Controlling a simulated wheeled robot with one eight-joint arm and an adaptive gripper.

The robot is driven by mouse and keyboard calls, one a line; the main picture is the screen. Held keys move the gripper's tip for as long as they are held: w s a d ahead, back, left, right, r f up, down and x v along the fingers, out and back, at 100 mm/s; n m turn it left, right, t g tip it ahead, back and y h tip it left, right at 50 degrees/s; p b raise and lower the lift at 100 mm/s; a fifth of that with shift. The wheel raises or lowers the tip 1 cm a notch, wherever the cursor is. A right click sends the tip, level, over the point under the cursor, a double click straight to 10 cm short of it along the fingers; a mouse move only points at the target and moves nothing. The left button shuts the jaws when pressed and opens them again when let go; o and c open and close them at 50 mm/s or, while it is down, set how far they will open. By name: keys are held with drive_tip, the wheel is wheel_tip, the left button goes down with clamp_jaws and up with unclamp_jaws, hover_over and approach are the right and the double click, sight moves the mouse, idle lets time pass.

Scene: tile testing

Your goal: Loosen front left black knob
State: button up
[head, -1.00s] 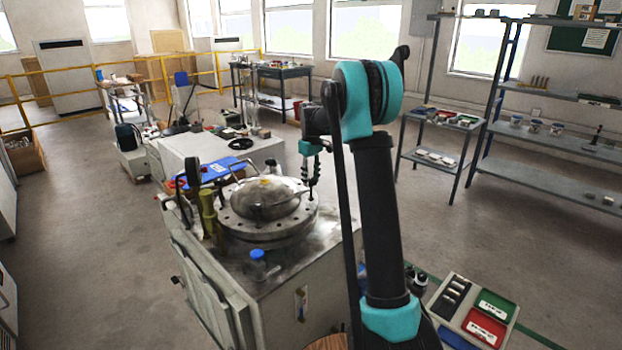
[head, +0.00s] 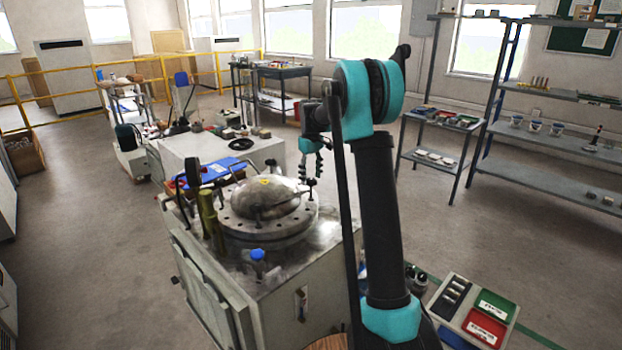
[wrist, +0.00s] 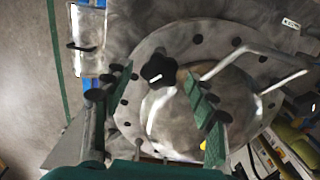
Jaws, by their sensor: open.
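A black star-shaped knob (wrist: 157,70) stands on the flat grey flange (wrist: 134,58) of the round metal vessel in the wrist view. My gripper (wrist: 157,78) is open, with one green finger on each side of the knob. Gaps show between the knob and both fingers; I cannot tell their difference in height. In the head view, my gripper (head: 311,163) is over the right side of the domed vessel (head: 262,197), fingers pointing down. A small dark shape is just below the fingertips, too small to identify.
Bent metal rods (wrist: 243,50) cross the vessel top, right of the knob in the wrist view. A blue tray (head: 213,171) lies behind the vessel. Shelves (head: 540,142) stand at right.

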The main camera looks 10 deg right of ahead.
wheel_tip(320, 180, up, 11)
idle(0.3)
drive_tip(key=s+d+f+m+t, duration=0.1)
drive_tip(key=s+f, duration=0.6)
drive_tip(key=s, duration=0.7)
drive_tip(key=s+d+f+m+t, duration=0.1)
drive_tip(key=s+f+m, duration=0.3)
drive_tip(key=s, duration=0.9)
drive_tip(key=s+d+f+m+t, duration=0.1)
drive_tip(key=s+f+m+t, duration=0.1)
drive_tip(key=s+f, duration=0.7)
drive_tip(key=s, duration=0.5)
drive_tip(key=shift+s+d+f, duration=0.25)
drive_tip(key=shift+s+f, duration=0.05)
drive_tip(key=shift+s, duration=0.05)
drive_tip(key=shift+c, duration=0.2)
